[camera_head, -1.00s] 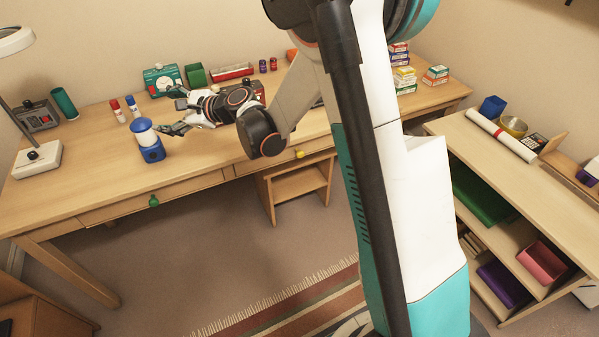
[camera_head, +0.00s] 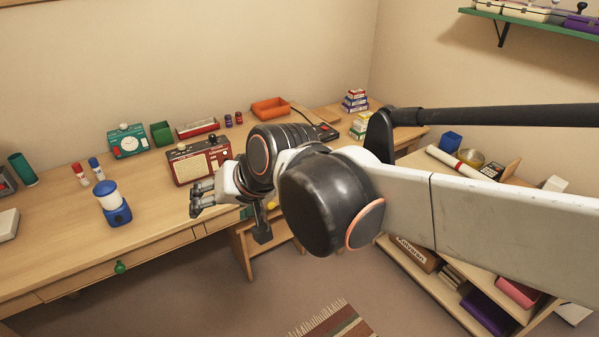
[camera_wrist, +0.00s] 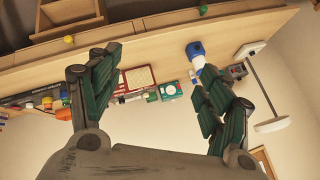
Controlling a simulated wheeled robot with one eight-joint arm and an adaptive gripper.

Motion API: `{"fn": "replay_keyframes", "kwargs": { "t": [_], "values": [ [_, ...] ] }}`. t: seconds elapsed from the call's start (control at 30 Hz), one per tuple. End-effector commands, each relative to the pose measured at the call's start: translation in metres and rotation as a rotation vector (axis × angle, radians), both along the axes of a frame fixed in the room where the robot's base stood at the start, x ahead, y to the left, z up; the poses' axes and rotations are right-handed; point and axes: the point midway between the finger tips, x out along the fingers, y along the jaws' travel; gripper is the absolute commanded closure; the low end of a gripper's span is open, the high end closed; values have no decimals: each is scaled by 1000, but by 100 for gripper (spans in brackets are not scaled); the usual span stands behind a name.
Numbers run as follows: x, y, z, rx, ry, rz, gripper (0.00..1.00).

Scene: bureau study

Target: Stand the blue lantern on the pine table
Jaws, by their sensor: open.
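The blue lantern (camera_head: 117,215), with a blue base, blue cap and pale globe, stands upright on the light wooden desk (camera_head: 60,237), near its front edge. I cannot tell whether this desk is the pine table. My gripper (camera_head: 196,200) is to the right of the lantern, apart from it, and points left near the desk's front edge. In the wrist view my gripper (camera_wrist: 157,65) has its fingers wide apart with nothing held between them. The lantern (camera_wrist: 194,49) shows there beside the right finger, which partly covers it.
A red radio (camera_head: 199,160) is behind my gripper, with a teal device (camera_head: 127,142) farther back. A shelf unit with a white roll (camera_head: 459,163) is at right.

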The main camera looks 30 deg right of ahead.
Motion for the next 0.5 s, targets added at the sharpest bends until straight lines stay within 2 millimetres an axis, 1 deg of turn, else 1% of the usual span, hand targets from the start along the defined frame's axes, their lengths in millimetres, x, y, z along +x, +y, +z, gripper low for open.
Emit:
{"fn": "replay_keyframes", "kwargs": {
  "t": [0.03, 0.1, 0.2, 0.33, 0.4, 0.5],
  "values": [
    [-18, -9, -4, -67, -2, 31, 28],
    [-38, -21, -9, -164, -1, 77, 28],
    [-61, -37, -16, -281, 3, 133, 28],
    [-80, -50, -23, -380, 11, 182, 28],
    [-86, -53, -24, -408, 13, 197, 28],
    [-88, -56, -25, -426, 15, 207, 28]
  ]
}}
